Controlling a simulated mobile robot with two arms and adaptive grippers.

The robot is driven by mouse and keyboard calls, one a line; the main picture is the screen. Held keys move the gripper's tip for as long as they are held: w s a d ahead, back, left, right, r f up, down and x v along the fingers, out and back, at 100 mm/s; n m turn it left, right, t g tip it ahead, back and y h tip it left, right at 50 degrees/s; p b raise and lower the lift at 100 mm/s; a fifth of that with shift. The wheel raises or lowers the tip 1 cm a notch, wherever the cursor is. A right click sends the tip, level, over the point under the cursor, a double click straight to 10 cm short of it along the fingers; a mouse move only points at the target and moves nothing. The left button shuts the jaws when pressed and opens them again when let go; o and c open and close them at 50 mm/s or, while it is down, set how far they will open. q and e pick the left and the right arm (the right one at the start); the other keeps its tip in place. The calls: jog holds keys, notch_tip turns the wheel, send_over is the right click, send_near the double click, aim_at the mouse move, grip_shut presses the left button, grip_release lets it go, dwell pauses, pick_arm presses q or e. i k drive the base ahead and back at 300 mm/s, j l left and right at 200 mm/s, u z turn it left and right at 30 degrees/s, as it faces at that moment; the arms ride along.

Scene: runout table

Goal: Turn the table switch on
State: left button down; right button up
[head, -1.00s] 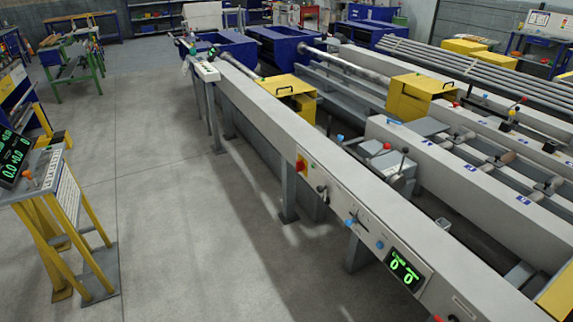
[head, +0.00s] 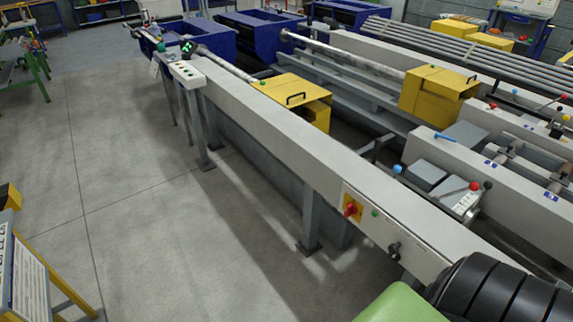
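A red rotary switch (head: 352,209) on a yellow plate is on the front side panel of the long grey runout table (head: 268,135), right of centre in the head view. A small green button (head: 375,213) is just right of it, and a black knob (head: 394,249) is lower right. The switch is unobstructed, but its exact setting is too small to tell. A black ribbed and green arm part, which looks like my own, fills the lower right corner. Neither gripper's fingers show.
The grey floor (head: 150,235) left of the table is clear. A sloped console (head: 28,285) stands at the lower left edge. The table's legs (head: 311,220) reach the floor below the panel. A yellow box (head: 296,98) sits behind the table.

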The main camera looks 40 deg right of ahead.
aim_at(350, 209)
jog(key=i+j+z, duration=0.1)
jog(key=i+z, duration=0.25)
jog(key=i, duration=0.15)
jog(key=i+j+z, duration=0.2)
jog(key=i+z, duration=0.15)
jog(key=i+j+z, duration=0.35)
jog(key=i, duration=0.2)
